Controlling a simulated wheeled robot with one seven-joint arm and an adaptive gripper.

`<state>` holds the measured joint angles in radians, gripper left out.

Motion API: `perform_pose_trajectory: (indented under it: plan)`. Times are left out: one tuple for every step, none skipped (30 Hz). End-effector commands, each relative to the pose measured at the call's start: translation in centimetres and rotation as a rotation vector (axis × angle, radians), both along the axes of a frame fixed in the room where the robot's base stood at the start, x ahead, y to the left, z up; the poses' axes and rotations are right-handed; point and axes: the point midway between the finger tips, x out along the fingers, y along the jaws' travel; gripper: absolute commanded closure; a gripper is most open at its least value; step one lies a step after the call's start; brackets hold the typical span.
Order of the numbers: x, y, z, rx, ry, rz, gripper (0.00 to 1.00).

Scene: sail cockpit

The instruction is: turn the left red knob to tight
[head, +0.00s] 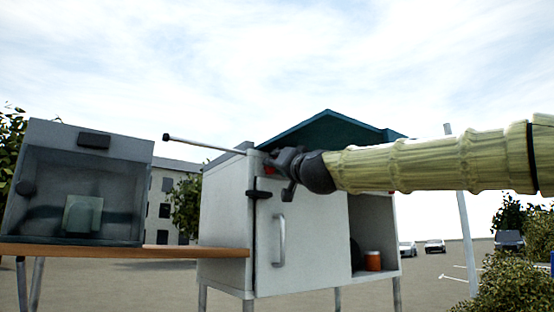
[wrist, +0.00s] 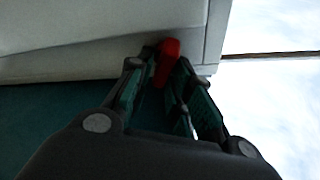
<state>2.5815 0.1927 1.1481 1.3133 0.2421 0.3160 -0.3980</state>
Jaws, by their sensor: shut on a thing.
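The left red knob (wrist: 168,60) shows in the wrist view between my fingertips, close to the corner of a pale cabinet edge. My gripper (wrist: 165,75) is shut on it, with a finger on either side. In the head view my gripper (head: 272,163) is at the upper left front of the grey cabinet (head: 225,215), and only a small bit of red shows by the fingers. The knob's turn position cannot be read. Another small red part (head: 391,192) shows just below my arm, at the cabinet's upper right.
The cabinet has a door with a vertical handle (head: 279,240) and an open right compartment holding an orange jar (head: 372,261). A thin rod (head: 205,144) sticks out left from the cabinet top. A glass-fronted box (head: 80,185) stands on a wooden shelf (head: 120,251) at left.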

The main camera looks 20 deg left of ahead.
Motion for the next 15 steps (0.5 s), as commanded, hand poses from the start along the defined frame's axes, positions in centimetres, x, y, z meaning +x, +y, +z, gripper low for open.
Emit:
perform_pose_trajectory:
  plan:
    - [-0.03,0.21,0.03,0.022,0.036,0.000,1.00]
    - [-0.02,0.21,0.06,0.038,0.058,0.000,1.00]
    - [-0.01,0.21,0.07,0.061,0.088,0.001,1.00]
    - [-0.02,0.24,0.06,0.079,0.112,0.002,1.00]
    - [0.02,0.24,0.00,0.096,0.135,0.002,1.00]
    - [0.05,0.21,0.02,0.120,0.165,0.002,1.00]
    - [0.03,0.20,0.07,0.138,0.187,0.001,1.00]
    - [0.08,0.15,0.07,0.156,0.209,0.001,1.00]
    - [0.15,0.11,0.05,0.179,0.239,0.001,1.00]
    - [0.13,0.13,0.06,0.197,0.264,0.002,1.00]
    - [0.12,0.14,0.06,0.214,0.285,0.001,1.00]
    - [0.14,0.13,0.02,0.236,0.316,0.002,1.00]
    - [0.16,0.15,0.00,0.255,0.339,0.002,1.00]
    - [0.17,0.16,0.00,0.272,0.361,0.002,1.00]
    - [0.20,0.12,0.01,0.295,0.391,0.002,1.00]
